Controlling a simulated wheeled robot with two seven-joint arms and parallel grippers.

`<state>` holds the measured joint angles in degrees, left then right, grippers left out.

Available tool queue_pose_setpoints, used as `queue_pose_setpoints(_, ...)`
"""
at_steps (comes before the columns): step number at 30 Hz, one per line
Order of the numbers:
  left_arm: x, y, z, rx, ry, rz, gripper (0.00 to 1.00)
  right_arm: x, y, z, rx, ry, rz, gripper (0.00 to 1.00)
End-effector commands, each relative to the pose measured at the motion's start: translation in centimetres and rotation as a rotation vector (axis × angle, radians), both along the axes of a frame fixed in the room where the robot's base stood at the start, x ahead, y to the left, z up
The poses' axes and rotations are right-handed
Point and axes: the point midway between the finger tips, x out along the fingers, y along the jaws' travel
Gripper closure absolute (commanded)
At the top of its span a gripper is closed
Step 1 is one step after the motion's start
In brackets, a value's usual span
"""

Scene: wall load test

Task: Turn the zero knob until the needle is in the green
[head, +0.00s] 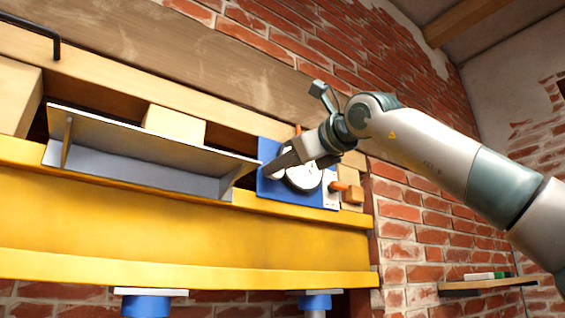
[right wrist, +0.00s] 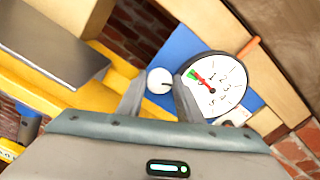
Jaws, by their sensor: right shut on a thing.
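A round white gauge (right wrist: 222,97) with black numbers is fixed on a blue panel (head: 268,187). In the right wrist view its red needle (right wrist: 204,80) points up and left, toward the small green band (right wrist: 192,74). Needle and band lie close together; I cannot tell whether the tip is within the green. The white zero knob (right wrist: 159,80) with a dark mark is left of the gauge. My right gripper (right wrist: 160,88) is shut on the knob, one finger on each side. In the head view my right gripper (head: 268,172) hides the knob and part of the gauge. My left gripper is not in view.
A yellow beam (head: 180,225) runs below the panel, with blue jacks (head: 146,305) under it. A grey metal shelf (head: 150,150) juts out left of the panel. An orange-handled part (head: 340,186) is at the panel's right. A small wall shelf (head: 490,284) is lower right.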

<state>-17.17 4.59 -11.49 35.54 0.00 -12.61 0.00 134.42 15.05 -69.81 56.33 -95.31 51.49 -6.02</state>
Motion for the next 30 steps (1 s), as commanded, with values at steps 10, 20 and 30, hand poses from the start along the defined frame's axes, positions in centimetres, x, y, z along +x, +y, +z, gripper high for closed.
queue_pose_setpoints(10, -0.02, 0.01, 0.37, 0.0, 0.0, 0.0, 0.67, -0.04, 0.06, -0.05, -0.11, -0.08, 0.001, 0.9)
queue_pose_setpoints(20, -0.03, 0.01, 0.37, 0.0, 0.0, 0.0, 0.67, -0.04, 0.04, -0.08, -0.121, -0.086, 0.0, 0.9)
queue_pose_setpoints(30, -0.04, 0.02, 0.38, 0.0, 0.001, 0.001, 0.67, -0.04, 0.04, -0.06, -0.12, -0.087, 0.001, 0.5)
